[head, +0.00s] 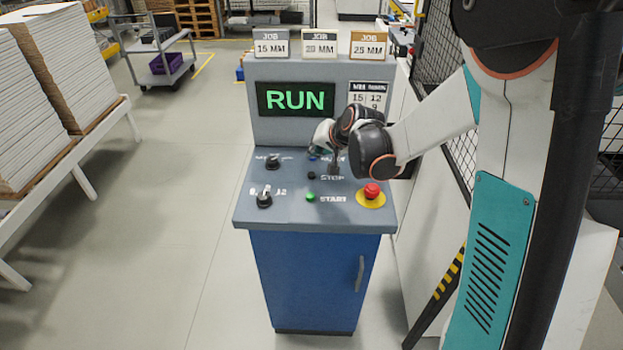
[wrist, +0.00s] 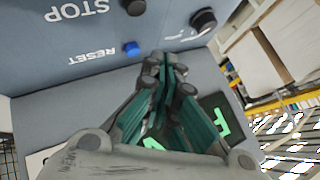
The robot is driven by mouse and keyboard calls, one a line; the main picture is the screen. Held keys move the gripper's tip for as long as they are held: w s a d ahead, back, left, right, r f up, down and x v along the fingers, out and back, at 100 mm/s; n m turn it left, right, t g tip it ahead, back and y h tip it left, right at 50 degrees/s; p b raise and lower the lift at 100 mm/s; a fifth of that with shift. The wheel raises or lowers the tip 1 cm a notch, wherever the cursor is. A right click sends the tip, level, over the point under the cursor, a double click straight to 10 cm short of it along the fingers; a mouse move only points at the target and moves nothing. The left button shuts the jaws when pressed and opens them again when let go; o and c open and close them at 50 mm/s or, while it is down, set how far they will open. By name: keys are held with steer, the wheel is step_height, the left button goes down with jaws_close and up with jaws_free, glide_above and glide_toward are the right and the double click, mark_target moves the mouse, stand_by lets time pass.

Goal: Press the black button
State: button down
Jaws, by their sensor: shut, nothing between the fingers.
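The black button (head: 311,175) sits beside the STOP label on the sloped grey panel, between the blue and green buttons. It shows at the top edge of the wrist view (wrist: 135,6), near upside-down STOP lettering. My gripper (head: 317,149) is over the back of the panel, near the blue button (head: 314,156). In the wrist view its teal and grey fingers (wrist: 163,62) are together and empty. There the fingertips appear beside the blue button (wrist: 131,48) and apart from the black button. Their exact height over the panel is hard to tell.
A green START button (head: 310,197), a red emergency stop (head: 372,191) and two knobs (head: 264,199) (head: 273,161) surround the button. The display (head: 296,99) behind reads RUN in green. Stacked boards (head: 35,110) stand at left; mesh fencing (head: 425,60) is at right.

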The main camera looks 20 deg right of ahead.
mark_target(314, 173)
steer(key=shift+f+b, duration=1.5)
steer(key=shift+f, duration=0.85)
steer(key=shift+f+b, duration=0.8)
steer(key=shift+f, duration=0.05)
stand_by(0.5)
steer(key=shift+r+p, duration=0.6)
steer(key=shift+r, duration=0.35)
steer(key=shift+r+p, duration=1.65)
steer(key=shift+r, duration=0.8)
